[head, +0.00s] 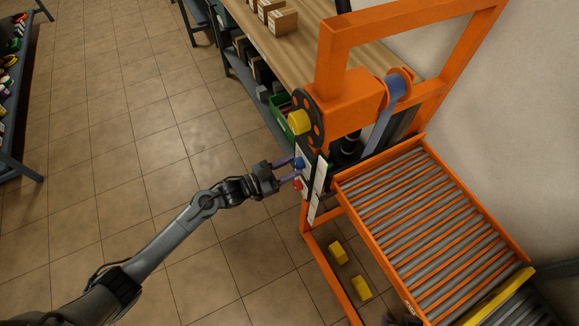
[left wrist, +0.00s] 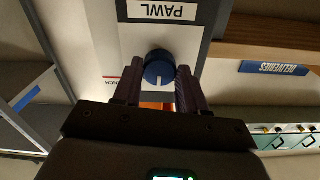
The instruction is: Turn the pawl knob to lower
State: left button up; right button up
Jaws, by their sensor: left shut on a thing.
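The blue pawl knob (head: 299,163) is on the pale panel on the left side of the orange lifting frame. In the left wrist view the knob (left wrist: 158,66) has a white mark pointing toward the bottom of the picture, and a PAWL label (left wrist: 160,11) is above it. My left gripper (head: 289,171) is at the panel, its two dark fingers (left wrist: 157,90) shut on the knob's sides. The fingers partly hide the panel around the knob.
A red knob (head: 297,185) sits just below the blue one on the panel. The tiled floor to the left is clear.

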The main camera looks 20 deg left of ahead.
pick_arm(q)
jog(key=m, duration=0.4)
jog(key=shift+m, duration=0.3)
jog(key=shift+w+m+b, duration=0.1)
jog(key=shift+m+b, duration=0.2)
jog(key=shift+m, duration=1.7)
jog(key=shift+r, duration=0.1)
jog(key=o, duration=1.1)
jog(key=shift+c, duration=0.2)
jog(key=shift+a, duration=0.15)
jog(key=p+v, duration=0.1)
jog(key=v, duration=0.9)
jog(key=shift+s+a+p, duration=0.2)
jog(key=shift+s+p, duration=0.1)
jog(key=shift+s, duration=0.05)
